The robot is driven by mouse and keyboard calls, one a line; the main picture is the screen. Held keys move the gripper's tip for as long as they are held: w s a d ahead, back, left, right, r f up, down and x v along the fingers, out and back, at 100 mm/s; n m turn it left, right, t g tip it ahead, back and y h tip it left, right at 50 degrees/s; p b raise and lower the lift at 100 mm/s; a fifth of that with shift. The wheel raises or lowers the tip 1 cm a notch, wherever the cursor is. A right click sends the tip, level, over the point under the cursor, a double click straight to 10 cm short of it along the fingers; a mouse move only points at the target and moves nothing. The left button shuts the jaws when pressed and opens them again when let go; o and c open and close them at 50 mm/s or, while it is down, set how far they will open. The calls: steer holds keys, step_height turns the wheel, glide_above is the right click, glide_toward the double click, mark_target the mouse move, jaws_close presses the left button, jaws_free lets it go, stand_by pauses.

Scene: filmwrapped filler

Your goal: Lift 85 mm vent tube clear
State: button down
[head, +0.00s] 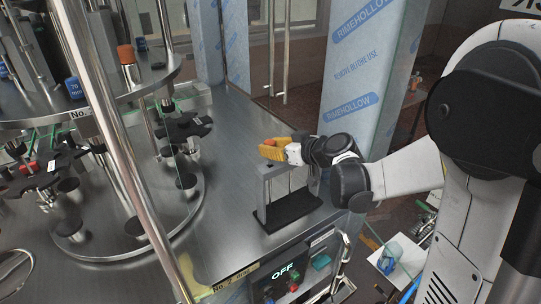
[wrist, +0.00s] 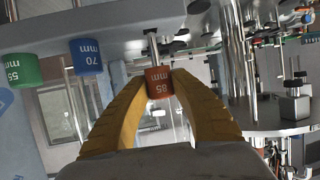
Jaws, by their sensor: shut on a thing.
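The 85 mm vent tube shows an orange-red cap marked 85 mm (wrist: 158,80) between my fingertips in the wrist view. My gripper (wrist: 160,88) has yellow fingers shut on this cap from both sides. In the head view my gripper (head: 272,151) is at the top of a small grey stand (head: 262,191) with a dark base, and a bit of orange-red shows at its tips. The cap is close to a grey bar (wrist: 120,30) in the wrist view; I cannot tell whether they touch.
In the wrist view a blue 70 mm piece (wrist: 86,57) and a green 55 mm piece (wrist: 26,68) are left of the cap. A round machine (head: 125,225) with glass panels stands left in the head view. A film-wrapped post (head: 365,70) rises behind. Bare steel deck (head: 222,215) lies between.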

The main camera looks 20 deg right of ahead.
step_height(320, 180, up, 23)
steer(key=p, duration=0.3)
steer(key=shift+r, duration=0.2)
steer(key=shift+f, duration=0.1)
steer(key=shift+f, duration=0.35)
steer(key=shift+f, duration=0.1)
steer(key=shift+f+b, duration=0.3)
steer(key=shift+f, duration=0.05)
